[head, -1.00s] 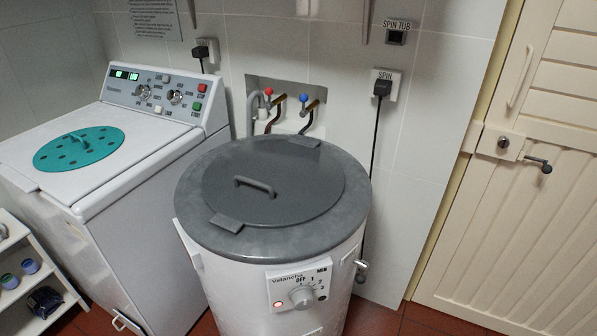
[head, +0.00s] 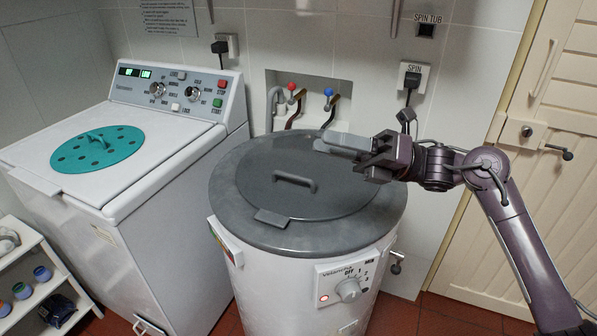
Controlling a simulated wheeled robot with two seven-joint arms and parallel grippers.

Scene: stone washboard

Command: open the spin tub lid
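The spin tub (head: 300,275) is a white drum with a grey top, standing in the middle of the head view. Its round dark grey lid (head: 335,193) lies flat and closed, with a bar handle (head: 295,180) in the middle and a tab (head: 271,217) at the front edge. My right gripper (head: 325,145) comes in from the right over the lid's back right edge, its fingers pointing left. The fingers overlap in this view, so the gap between them is hard to judge. They are apart from the handle. My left gripper is out of view.
A white washing machine (head: 150,150) with a teal disc (head: 97,149) stands at the left. A small shelf (head: 30,285) with jars is in front of it. Red and blue taps (head: 328,92) and a plugged spin socket (head: 412,80) are on the back wall. A cream door (head: 530,170) is at the right.

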